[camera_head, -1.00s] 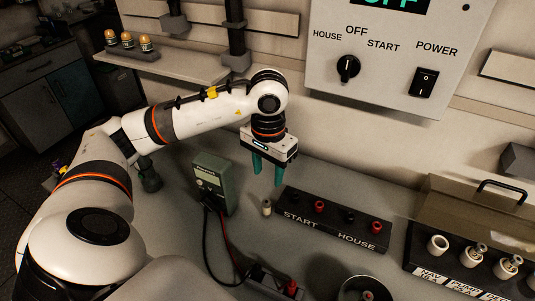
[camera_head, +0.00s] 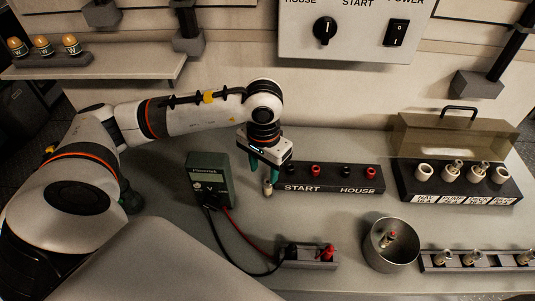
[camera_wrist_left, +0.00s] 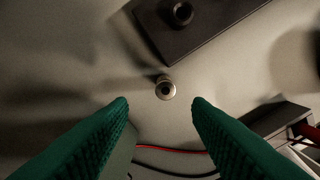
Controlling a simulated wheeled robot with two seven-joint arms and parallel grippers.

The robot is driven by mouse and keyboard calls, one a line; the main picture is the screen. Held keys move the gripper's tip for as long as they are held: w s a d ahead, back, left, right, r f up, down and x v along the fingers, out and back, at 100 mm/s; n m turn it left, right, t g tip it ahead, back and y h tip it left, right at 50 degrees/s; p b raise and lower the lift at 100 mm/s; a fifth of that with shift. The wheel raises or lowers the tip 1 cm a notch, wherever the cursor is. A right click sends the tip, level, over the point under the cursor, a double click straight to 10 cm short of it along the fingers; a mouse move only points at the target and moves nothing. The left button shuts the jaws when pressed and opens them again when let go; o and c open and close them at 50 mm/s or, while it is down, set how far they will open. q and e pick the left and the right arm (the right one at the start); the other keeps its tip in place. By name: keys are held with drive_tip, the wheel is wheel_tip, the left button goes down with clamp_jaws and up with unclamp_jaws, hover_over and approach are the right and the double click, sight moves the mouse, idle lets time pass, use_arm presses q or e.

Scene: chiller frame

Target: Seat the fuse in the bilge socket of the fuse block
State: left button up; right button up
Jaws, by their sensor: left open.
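A small pale fuse with a metal cap (camera_head: 267,188) stands on the bench just left of the START/HOUSE strip. In the left wrist view it (camera_wrist_left: 165,88) shows from above, between and beyond the fingertips. My left gripper (camera_head: 264,174) is open and empty, just over the fuse; whether a finger touches it I cannot tell. Its green fingers (camera_wrist_left: 161,103) are wide apart. The fuse block (camera_head: 465,193) is at the right, with several white sockets, some holding metal-capped fuses. Its labels are too small to read, so I cannot tell the bilge socket. My right gripper is out of view.
The black START/HOUSE strip (camera_head: 330,185) lies right of the gripper, and a green meter (camera_head: 210,178) with leads stands left. A metal cup (camera_head: 391,246) holds a fuse-like piece. A rack of fuses (camera_head: 478,262) is at front right. A raised lid (camera_head: 455,137) stands behind the block.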

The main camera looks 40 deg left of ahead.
sight(268, 182)
use_arm(q)
wheel_tip(268, 182, down, 2)
drive_tip(key=shift+f, duration=0.2)
drive_tip(key=shift+f+p, duration=0.45)
drive_tip(key=shift+f, duration=0.05)
drive_tip(key=f, duration=0.1)
drive_tip(key=f+p, duration=0.1)
drive_tip(key=f, duration=0.1)
drive_tip(key=shift+w+d+f+p, duration=0.3)
drive_tip(key=shift+d, duration=0.05)
drive_tip(key=shift+f, duration=0.55)
drive_tip(key=shift+c, duration=1.2)
clamp_jaws()
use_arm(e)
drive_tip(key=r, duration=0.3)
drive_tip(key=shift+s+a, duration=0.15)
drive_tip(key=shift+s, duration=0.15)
